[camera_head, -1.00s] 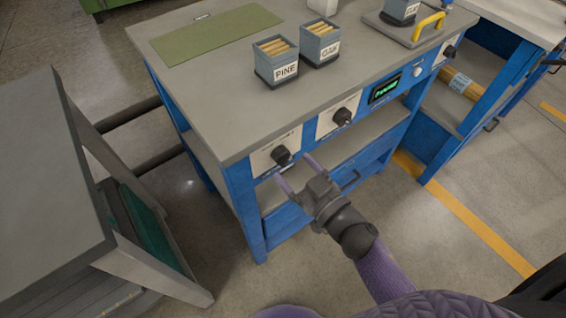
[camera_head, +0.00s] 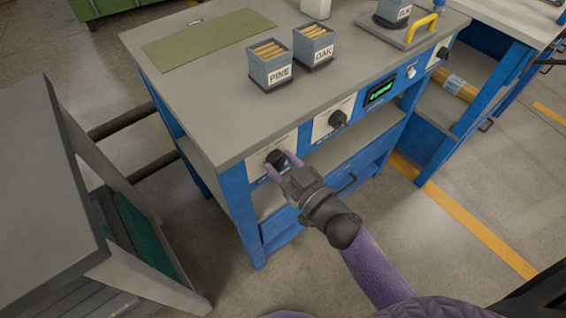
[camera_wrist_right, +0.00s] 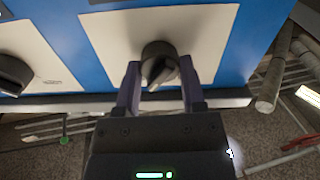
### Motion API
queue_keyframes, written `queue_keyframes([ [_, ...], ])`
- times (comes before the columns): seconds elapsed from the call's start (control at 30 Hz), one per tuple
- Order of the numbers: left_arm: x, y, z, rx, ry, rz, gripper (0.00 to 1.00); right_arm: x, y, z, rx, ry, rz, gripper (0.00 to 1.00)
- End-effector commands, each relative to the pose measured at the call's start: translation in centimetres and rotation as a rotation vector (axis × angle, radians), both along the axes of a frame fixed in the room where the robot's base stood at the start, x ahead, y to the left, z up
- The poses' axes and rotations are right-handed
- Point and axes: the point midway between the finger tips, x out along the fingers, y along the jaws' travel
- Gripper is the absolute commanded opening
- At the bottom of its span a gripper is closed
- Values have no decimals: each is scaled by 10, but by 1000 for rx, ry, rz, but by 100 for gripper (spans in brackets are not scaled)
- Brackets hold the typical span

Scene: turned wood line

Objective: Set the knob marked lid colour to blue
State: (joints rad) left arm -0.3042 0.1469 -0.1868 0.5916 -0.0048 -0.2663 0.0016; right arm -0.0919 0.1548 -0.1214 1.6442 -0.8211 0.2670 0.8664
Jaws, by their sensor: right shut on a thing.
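A black round knob (camera_head: 275,158) sits on the leftmost white panel on the blue front of the workbench (camera_head: 227,133). My right gripper (camera_head: 283,164) is at this knob, one finger on each side. In the right wrist view the knob (camera_wrist_right: 158,62) sits between the two purple fingers (camera_wrist_right: 160,76), which are closed on its sides. The lettering around it is too small to read, so its marking and setting cannot be told. A second black knob (camera_head: 337,119) is on the panel to the right. My left gripper is out of view.
Crates marked PINE (camera_head: 271,80) and OAK (camera_head: 314,57) stand on the bench top beside a green mat (camera_head: 208,38). A small lit display (camera_head: 380,91) and a further knob (camera_head: 443,53) are to the right. A grey table (camera_head: 45,190) stands at left.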

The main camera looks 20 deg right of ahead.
Motion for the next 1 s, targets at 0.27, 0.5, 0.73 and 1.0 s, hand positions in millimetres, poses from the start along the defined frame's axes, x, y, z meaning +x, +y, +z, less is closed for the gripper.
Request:
queue_keyframes([
  [0.27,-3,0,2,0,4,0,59,0,0,0,-46,-16,-1,0],
  [0.5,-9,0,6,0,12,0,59,0,0,0,-198,-71,-1,0],
  [0.73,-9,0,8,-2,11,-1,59,0,0,0,-403,-145,0,0],
  [1.0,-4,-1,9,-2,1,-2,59,0,0,0,-644,-232,-1,0],
])
